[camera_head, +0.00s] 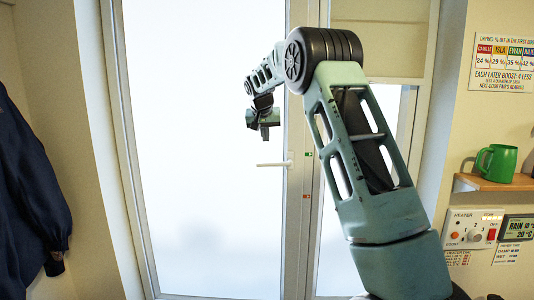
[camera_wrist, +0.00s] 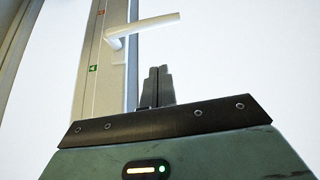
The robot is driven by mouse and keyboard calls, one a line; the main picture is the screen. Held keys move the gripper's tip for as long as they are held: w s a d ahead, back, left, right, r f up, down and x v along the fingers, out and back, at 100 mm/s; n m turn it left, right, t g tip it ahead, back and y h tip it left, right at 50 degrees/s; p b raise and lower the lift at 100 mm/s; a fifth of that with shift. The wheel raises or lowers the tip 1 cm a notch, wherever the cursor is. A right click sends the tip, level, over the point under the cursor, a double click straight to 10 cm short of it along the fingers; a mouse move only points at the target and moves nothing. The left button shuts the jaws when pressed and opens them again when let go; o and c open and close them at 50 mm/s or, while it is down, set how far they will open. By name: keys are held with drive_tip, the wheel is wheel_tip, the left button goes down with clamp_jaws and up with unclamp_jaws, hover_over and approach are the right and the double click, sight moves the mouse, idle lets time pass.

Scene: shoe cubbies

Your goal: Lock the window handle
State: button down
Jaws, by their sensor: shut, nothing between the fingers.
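The white window handle (camera_head: 274,164) sits on the window frame in the middle of the head view. Its lever lies about level and points left, with its pivot at the right end. In the wrist view the handle (camera_wrist: 146,25) shows at the top, with the lever reaching right and slightly tilted. My gripper (camera_head: 265,134) is in front of the window, above the handle in the head view. In the wrist view the fingers of my gripper (camera_wrist: 158,72) are together and empty, apart from the lever.
A green mark (camera_head: 308,154) and a red mark (camera_head: 306,196) are on the frame beside the handle. A dark coat (camera_head: 28,190) hangs at the left. A shelf (camera_head: 492,183) with a green mug (camera_head: 498,163) and a heater panel (camera_head: 472,231) are at the right.

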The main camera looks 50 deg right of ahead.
drive_tip(key=p, duration=0.2)
hover_over(274, 166)
drive_tip(key=w+a, duration=0.1)
drive_tip(key=w, duration=0.2)
drive_tip(key=f, duration=0.4)
drive_tip(key=shift+s+a+f, duration=0.1)
drive_tip(key=shift+s+f, duration=0.05)
drive_tip(key=shift+s, duration=0.1)
drive_tip(key=shift+s+a+f+p, duration=0.15)
drive_tip(key=shift+s+f+p, duration=0.05)
drive_tip(key=shift+f, duration=0.7)
drive_tip(key=shift+s+a+f+p, duration=0.1)
drive_tip(key=shift+s+f+p, duration=0.05)
drive_tip(key=shift+f, duration=0.7)
drive_tip(key=shift+f, duration=0.1)
